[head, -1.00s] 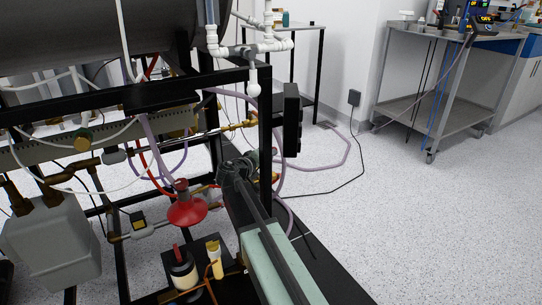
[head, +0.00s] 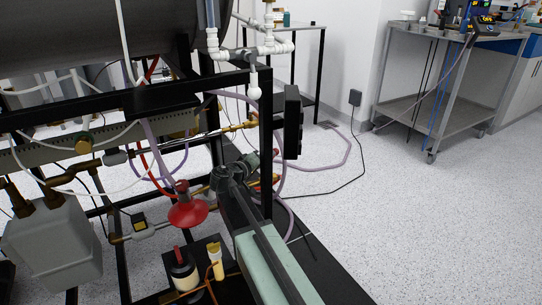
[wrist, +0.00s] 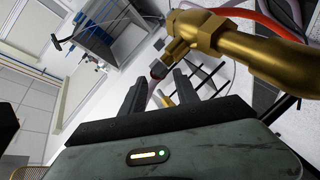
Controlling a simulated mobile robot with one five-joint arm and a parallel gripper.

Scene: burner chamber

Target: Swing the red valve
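My gripper (head: 264,158) is beside the black frame post in the head view, partly hidden there by my own arm. In the wrist view my gripper (wrist: 160,86) shows two dark fingers spread apart with nothing held between them. A small dark red piece, probably the red valve's handle (wrist: 158,69), appears just beyond and between the fingertips. In the head view the valve is not clearly distinguishable near my gripper.
A red funnel-shaped part (head: 187,212) is left of my arm. A black frame post (head: 266,150) with a black box (head: 292,122) stands close to my gripper. Purple hoses (head: 345,152) loop on the floor. Open floor lies right, before a metal cart (head: 425,105).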

